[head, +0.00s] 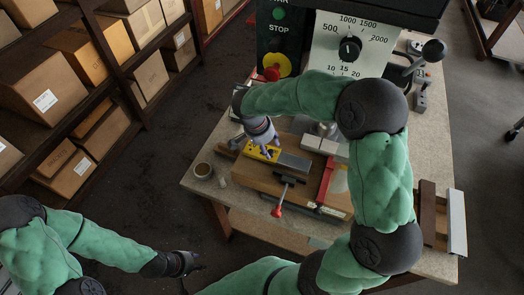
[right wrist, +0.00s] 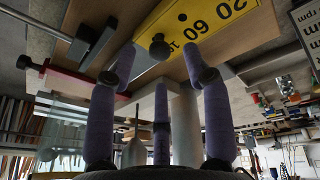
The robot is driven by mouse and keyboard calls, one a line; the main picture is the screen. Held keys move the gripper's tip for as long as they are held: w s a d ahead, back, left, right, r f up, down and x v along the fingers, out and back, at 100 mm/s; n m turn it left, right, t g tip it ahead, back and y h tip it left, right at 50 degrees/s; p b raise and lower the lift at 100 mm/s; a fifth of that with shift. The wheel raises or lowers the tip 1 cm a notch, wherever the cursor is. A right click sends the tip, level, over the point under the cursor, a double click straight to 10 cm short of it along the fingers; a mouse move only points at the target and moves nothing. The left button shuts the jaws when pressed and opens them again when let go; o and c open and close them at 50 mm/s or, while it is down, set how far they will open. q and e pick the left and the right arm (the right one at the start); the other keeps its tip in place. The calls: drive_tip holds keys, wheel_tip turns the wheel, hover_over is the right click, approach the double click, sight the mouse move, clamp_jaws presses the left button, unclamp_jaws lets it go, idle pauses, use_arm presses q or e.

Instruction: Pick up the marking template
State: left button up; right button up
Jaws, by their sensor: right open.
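The marking template (head: 262,153) is a yellow plate lying on the wooden board of the workbench. It also shows in the right wrist view (right wrist: 215,22), with black numbers and a dark round knob (right wrist: 158,47). My right gripper (head: 264,141) is over the template, its purple fingers open. In the right wrist view, the knob lies between the fingers of this gripper (right wrist: 160,65); whether they touch it I cannot tell. My left gripper (head: 186,263) is low at the left, over the floor, away from the bench; its jaws are too small and dark to judge.
A grey block (head: 295,161) lies beside the template. A red-knobbed clamp lever (head: 278,210) and a red bar (head: 326,180) are on the board. A machine (head: 350,45) rises behind. Shelves with boxes (head: 50,90) stand left.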

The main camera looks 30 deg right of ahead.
sight(270, 150)
drive_tip(key=x, duration=0.3)
drive_tip(key=shift+d+f, duration=0.1)
drive_tip(key=shift+f, duration=0.1)
drive_tip(key=shift+w, duration=0.1)
clamp_jaws()
drive_tip(key=shift+r, duration=0.1)
